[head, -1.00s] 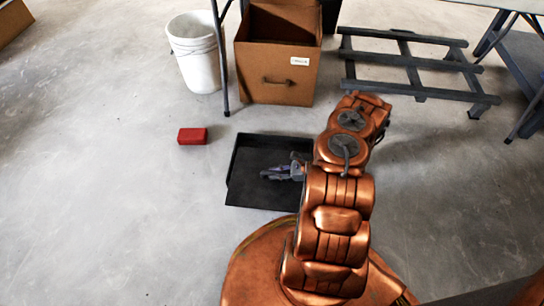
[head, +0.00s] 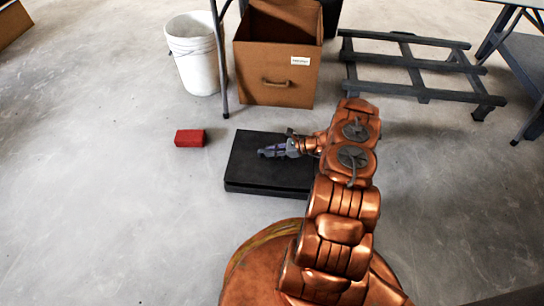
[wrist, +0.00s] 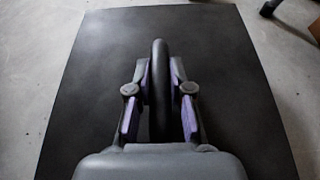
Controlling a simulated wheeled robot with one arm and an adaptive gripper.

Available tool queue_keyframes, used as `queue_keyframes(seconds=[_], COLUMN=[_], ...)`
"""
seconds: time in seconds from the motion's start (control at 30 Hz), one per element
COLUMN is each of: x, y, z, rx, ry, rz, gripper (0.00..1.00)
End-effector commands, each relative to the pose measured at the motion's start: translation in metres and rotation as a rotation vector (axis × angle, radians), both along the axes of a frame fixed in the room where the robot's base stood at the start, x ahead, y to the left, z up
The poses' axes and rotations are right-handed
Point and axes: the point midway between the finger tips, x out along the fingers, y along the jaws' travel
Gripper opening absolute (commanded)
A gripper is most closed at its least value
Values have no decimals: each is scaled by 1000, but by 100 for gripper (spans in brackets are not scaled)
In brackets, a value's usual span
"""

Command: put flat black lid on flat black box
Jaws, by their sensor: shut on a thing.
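The flat black lid (head: 250,168) shows as a smooth dark rectangle in the head view. It lies over the flat black box (head: 266,190), whose dark front side shows as a thin band below it. Their edges look nearly lined up; I cannot tell whether the lid rests fully on the box. My gripper (head: 267,152) is over the lid. In the wrist view my gripper (wrist: 159,78) is shut on the lid's upright black handle (wrist: 160,60), with the lid's surface (wrist: 90,65) spread beneath. The inside of the box is hidden.
A red block (head: 190,138) lies on the floor left of the box. A white bucket (head: 193,55), a brown box with a handle (head: 276,75) and a grey slatted frame (head: 412,62) stand behind.

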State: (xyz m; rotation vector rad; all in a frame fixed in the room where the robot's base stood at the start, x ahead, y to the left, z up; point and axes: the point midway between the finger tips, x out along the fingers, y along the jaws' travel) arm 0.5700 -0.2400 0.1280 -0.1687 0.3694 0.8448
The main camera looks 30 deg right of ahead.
Motion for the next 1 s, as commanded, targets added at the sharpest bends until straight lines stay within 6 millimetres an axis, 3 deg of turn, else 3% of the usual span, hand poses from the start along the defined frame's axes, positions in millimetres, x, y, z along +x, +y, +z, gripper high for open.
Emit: queue_keyframes(seconds=[0.03, 0.13, 0.5, 0.53, 0.77, 1.0], x=[-1, -1, 0, 0, 0, 0], y=[0, 1, 1, 1, 1, 1], z=[-14, -24, -25, -25, -25, -25], rx=[3, 2, 2, 1, 1, 1], ry=[0, 0, -1, 0, 0, 0], rz=[-1, 1, 0, 1, 1, 1], gripper=[0, 0, 0, 21, 45, 45])
